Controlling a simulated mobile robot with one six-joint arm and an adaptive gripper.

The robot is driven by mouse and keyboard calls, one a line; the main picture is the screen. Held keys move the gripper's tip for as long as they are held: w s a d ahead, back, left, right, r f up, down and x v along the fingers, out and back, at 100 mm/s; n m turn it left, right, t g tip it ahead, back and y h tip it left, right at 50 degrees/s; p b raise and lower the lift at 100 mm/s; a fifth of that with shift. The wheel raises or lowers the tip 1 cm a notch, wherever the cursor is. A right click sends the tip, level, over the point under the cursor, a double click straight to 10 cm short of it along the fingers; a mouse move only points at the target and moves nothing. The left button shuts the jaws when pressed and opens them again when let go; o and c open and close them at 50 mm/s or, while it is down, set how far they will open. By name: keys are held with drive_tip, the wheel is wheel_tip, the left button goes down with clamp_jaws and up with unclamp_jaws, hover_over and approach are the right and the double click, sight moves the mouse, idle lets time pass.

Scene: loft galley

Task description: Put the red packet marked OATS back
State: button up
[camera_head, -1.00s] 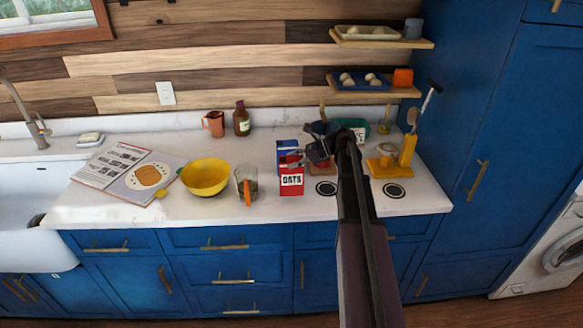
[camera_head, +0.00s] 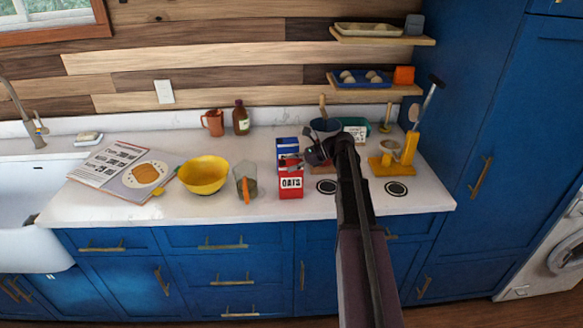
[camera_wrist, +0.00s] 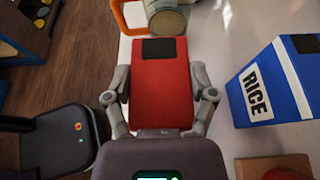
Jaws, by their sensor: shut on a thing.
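The red packet (camera_head: 291,183) marked OATS stands upright on the white counter in the head view, left of the near left burner. The wrist view looks down on its red side and dark top patch (camera_wrist: 160,85). My gripper (camera_head: 300,163) reaches it from behind and the right in the head view. In the wrist view my gripper (camera_wrist: 160,98) has one finger against each side of the packet, shut on it. The blue packet (camera_head: 287,147) marked RICE stands just behind it; the wrist view shows it (camera_wrist: 268,88) to the right, apart from the fingers.
A clear jug (camera_head: 243,180) with an orange handle stands close left of the packet, beside a yellow bowl (camera_head: 203,176) and an open book (camera_head: 125,168). A dark pan (camera_head: 325,125) is behind my gripper. Two wall shelves (camera_head: 380,89) hang at the back right.

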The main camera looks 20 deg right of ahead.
drive_tip(key=shift+f, duration=0.15)
drive_tip(key=o, duration=1.2)
drive_tip(key=shift+o, duration=0.2)
drive_tip(key=shift+r, duration=0.2)
drive_tip(key=shift+d+r, duration=0.15)
drive_tip(key=shift+d, duration=0.05)
drive_tip(key=p+v, duration=0.4)
drive_tip(key=v, duration=0.7)
drive_tip(key=shift+s+d+p, duration=0.15)
drive_tip(key=shift+d+p, duration=0.1)
drive_tip(key=shift+p, duration=0.15)
drive_tip(key=shift+r, duration=0.1)
